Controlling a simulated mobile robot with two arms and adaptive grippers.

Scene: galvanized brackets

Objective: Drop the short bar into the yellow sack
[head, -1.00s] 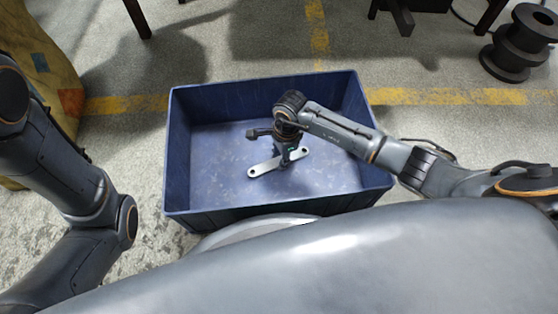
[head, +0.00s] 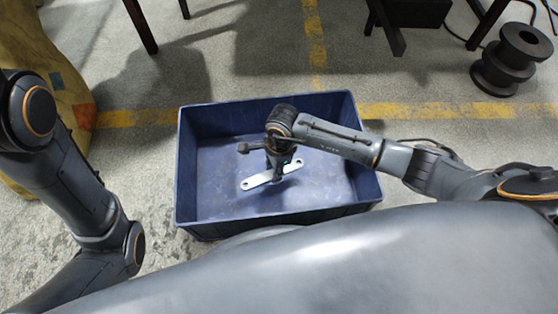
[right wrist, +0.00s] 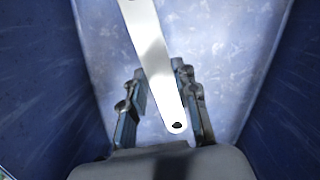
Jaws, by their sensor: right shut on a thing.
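The short bar (head: 257,181) is a flat silver strip with a hole near each end; it also shows in the right wrist view (right wrist: 152,55). My right gripper (head: 279,172) points down inside the blue bin and is shut on the bar near its middle in the head view. In the right wrist view the bar passes between the two fingers (right wrist: 160,100). The yellow sack (head: 28,90) stands at the far left, partly hidden behind my left arm. Its opening is not clearly seen. My left gripper is out of view; only its arm shows at the left.
The blue bin (head: 187,170) stands on the grey floor with walls around my right gripper. No other part shows in it. A black spool (head: 507,65) stands at the upper right. Dark furniture legs (head: 141,27) stand at the back. Floor between sack and bin is clear.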

